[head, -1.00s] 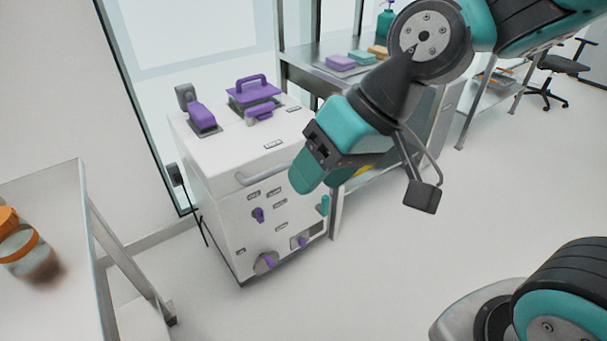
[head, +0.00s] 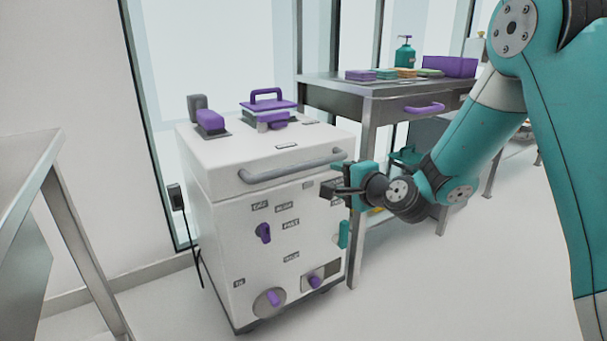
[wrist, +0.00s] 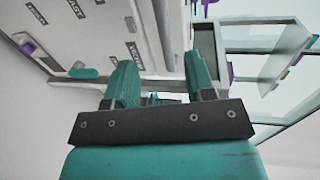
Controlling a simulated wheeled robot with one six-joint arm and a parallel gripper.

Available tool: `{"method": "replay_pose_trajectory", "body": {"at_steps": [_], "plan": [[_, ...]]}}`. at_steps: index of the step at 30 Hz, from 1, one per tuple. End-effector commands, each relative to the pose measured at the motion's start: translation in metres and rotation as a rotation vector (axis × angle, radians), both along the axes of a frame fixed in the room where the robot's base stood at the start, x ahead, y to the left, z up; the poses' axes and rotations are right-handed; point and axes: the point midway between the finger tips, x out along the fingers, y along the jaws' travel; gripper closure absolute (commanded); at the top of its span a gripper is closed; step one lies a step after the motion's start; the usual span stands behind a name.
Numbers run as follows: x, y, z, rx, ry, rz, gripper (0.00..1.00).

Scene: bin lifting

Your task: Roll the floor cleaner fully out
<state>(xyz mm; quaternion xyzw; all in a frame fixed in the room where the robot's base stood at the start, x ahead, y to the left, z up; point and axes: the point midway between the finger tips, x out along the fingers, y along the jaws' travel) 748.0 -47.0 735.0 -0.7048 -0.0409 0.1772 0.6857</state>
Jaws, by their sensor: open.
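The floor cleaner (head: 265,215) is a white box-shaped machine with purple knobs on its front and purple parts on top. It stands on the floor by the glass wall, beside the steel table. A grey bar handle (head: 285,170) runs across its upper front edge. My gripper (head: 338,178) is at the right end of this handle, close to the machine's front right corner. In the wrist view my gripper (wrist: 158,85) has its two teal fingers apart with nothing held between them. The grey handle (wrist: 163,35) passes just beyond the fingers; I cannot tell if they touch it.
A steel table (head: 385,88) with a purple drawer handle, coloured sponges and a teal pump bottle (head: 404,52) stands right of the cleaner. Another steel table (head: 30,180) is at the left. A black cable hangs from a wall socket (head: 175,197). The floor in front is open.

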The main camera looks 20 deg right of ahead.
Motion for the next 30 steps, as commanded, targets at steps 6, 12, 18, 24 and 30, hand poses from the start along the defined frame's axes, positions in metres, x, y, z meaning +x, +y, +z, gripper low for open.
{"method": "replay_pose_trajectory", "body": {"at_steps": [6, 12, 18, 24, 30], "plan": [[0.044, 0.017, -0.008, -0.002, -0.003, 0.006, 0.5], [0.088, 0.031, -0.019, -0.004, -0.002, 0.007, 0.5], [0.124, 0.042, -0.026, -0.004, -0.002, 0.004, 0.5], [0.142, 0.048, -0.03, -0.002, 0.0, 0.005, 0.5], [0.146, 0.049, -0.029, -0.003, 0.0, 0.004, 0.5]]}}
